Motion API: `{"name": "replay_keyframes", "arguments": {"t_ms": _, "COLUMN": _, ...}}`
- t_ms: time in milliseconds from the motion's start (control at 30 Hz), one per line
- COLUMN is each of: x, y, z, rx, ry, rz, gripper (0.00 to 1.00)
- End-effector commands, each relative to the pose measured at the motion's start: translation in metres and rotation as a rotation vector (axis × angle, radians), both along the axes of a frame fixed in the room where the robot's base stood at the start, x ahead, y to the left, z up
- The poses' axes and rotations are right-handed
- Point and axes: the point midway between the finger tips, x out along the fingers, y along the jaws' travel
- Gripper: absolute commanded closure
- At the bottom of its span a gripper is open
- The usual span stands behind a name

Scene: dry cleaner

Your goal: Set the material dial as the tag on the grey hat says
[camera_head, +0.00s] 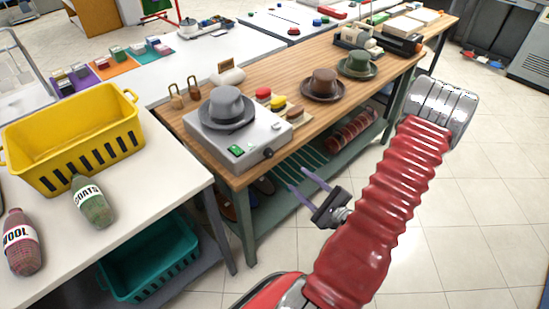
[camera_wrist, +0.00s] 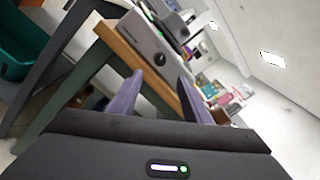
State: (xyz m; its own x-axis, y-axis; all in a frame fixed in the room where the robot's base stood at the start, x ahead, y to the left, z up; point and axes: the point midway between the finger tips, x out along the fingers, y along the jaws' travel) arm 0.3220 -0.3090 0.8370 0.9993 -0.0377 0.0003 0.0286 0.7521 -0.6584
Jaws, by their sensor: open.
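The grey hat (camera_head: 227,106) sits on top of a light grey machine (camera_head: 208,137) at the wooden table's near end. No readable tag shows on the hat. A round black dial (camera_head: 268,153) is on the machine's front, right of a green-lit panel (camera_head: 236,150). In the wrist view, the dial (camera_wrist: 161,59) shows ahead between my fingers; its setting is too small to read. My gripper (camera_head: 295,176) is open and empty, in front of the table and apart from the machine, below the dial in the head view.
A brown hat (camera_head: 323,84) and a green hat (camera_head: 358,64) stand farther along the wooden table (camera_head: 296,51). A white table with a yellow basket (camera_head: 75,140) is at left. A shelf with rolls (camera_head: 352,131) lies under the wooden tabletop. The floor at right is clear.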

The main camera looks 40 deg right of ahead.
Motion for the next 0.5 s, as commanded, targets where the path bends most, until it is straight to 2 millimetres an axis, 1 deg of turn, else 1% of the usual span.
{"name": "replay_keyframes", "arguments": {"t_ms": 167, "x": 0.003, "y": 0.0, "z": 0.0, "rx": 0.0, "ry": 0.0, "rz": 0.003, "gripper": 0.56}}
{"name": "replay_keyframes", "arguments": {"t_ms": 267, "x": 0.008, "y": 0.0, "z": 0.0, "rx": 0.0, "ry": 0.0, "rz": 0.004, "gripper": 0.56}}
{"name": "replay_keyframes", "arguments": {"t_ms": 500, "x": 0.029, "y": 0.001, "z": 0.0, "rx": 0.0, "ry": 0.0, "rz": 0.006, "gripper": 0.56}}
